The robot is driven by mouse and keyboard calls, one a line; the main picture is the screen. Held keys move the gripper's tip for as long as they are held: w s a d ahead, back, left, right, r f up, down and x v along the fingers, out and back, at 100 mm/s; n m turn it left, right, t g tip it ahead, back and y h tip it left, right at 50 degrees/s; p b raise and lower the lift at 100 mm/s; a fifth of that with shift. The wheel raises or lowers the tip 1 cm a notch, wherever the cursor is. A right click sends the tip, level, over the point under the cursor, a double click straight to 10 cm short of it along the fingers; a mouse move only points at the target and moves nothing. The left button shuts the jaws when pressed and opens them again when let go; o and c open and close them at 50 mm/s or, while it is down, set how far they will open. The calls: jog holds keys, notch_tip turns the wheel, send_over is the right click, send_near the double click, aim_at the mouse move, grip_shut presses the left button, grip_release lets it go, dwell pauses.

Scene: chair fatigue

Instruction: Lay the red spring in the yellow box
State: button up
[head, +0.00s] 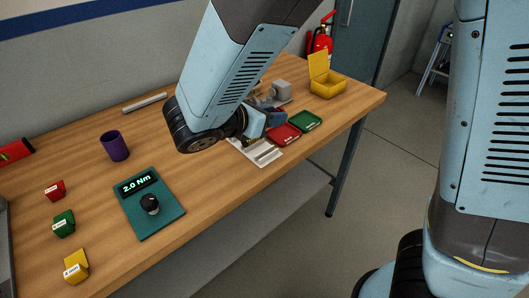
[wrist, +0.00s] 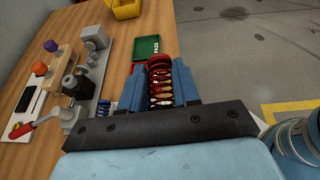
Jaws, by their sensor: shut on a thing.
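The red spring (wrist: 160,88) is between the two blue fingers of my gripper (wrist: 161,82) in the wrist view, and the gripper is shut on it. In the head view my gripper (head: 263,121) is over the far part of the table, mostly behind my arm, and the spring cannot be made out there. The yellow box (head: 328,87) stands at the table's far right with its lid raised. It also shows at the top of the wrist view (wrist: 124,9), apart from and beyond my gripper.
A green tray (head: 305,121) and a red tray (head: 286,135) lie between my gripper and the table's right edge. A grey fixture (head: 283,91) stands left of the yellow box. A teal torque tester (head: 149,203), purple cup (head: 114,146) and small coloured blocks occupy the near left.

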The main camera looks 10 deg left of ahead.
jog(key=s+h, duration=0.1)
jog(key=s, duration=1)
jog(key=shift+s+a+r+m+g, duration=0.25)
jog(key=shift+r+m+g, duration=0.05)
jog(key=shift+r+m, duration=0.1)
jog(key=shift+w, duration=0.1)
jog(key=w+f, duration=0.3)
jog(key=w, duration=0.1)
jog(key=w+f, duration=0.2)
jog(key=w, duration=0.2)
jog(key=w+f, duration=0.3)
jog(key=w, duration=0.1)
jog(key=shift+w+a+f, duration=0.35)
jog(key=shift+w+a, duration=0.05)
jog(key=shift+w+f, duration=0.35)
jog(key=shift+f, duration=0.1)
jog(key=shift+w+f, duration=0.2)
jog(key=shift+f, duration=1.3)
jog(key=shift+f, duration=0.25)
